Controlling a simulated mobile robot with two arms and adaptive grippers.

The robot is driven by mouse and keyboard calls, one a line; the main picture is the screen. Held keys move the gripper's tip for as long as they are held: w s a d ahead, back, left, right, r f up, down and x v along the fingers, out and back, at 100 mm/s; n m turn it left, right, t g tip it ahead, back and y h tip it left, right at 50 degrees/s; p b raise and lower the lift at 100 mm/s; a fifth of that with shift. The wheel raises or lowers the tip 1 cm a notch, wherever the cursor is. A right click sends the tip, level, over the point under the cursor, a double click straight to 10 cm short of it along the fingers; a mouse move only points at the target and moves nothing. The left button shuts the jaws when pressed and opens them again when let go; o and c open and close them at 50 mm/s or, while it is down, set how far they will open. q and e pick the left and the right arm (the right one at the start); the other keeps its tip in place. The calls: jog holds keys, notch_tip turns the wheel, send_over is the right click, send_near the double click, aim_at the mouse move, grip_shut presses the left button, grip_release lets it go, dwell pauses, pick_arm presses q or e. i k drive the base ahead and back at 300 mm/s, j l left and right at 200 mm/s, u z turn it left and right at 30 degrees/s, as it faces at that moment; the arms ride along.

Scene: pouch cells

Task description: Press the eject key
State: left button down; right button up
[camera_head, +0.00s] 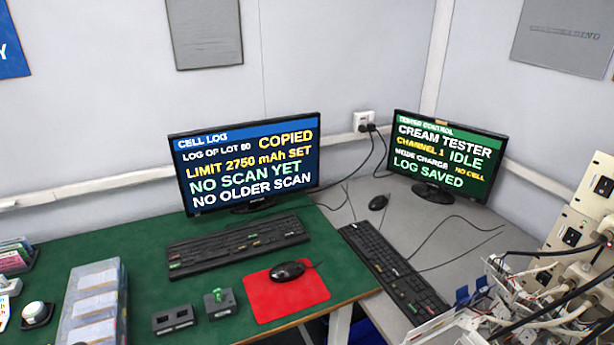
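Two black keyboards are in view. The left keyboard (240,245) lies on the green mat and has a few coloured keys. The right keyboard (392,270) lies on the grey desk and has several coloured keys near its front end. I cannot read which key is eject. The right monitor (446,155) reads "CREAM TESTER", "CHANNEL 1 IDLE", "MODE CHARGE", "NO CELL" and "LOG SAVED". The left monitor (248,162) is headed "CELL LOG" and reads "COPIED", "LIMIT 2750 mAh SET" and "NO SCAN YET". Neither of my grippers is in view.
A mouse (287,271) sits on a red pad (306,292); another mouse (378,202) is on the grey desk. A small block with a green top (220,301) stands near the mat's front. A tray of cells (93,310) is at left. Cables and a cream unit (569,238) crowd the right.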

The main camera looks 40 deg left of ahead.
aim_at(174, 258)
jog(key=u, duration=1.55)
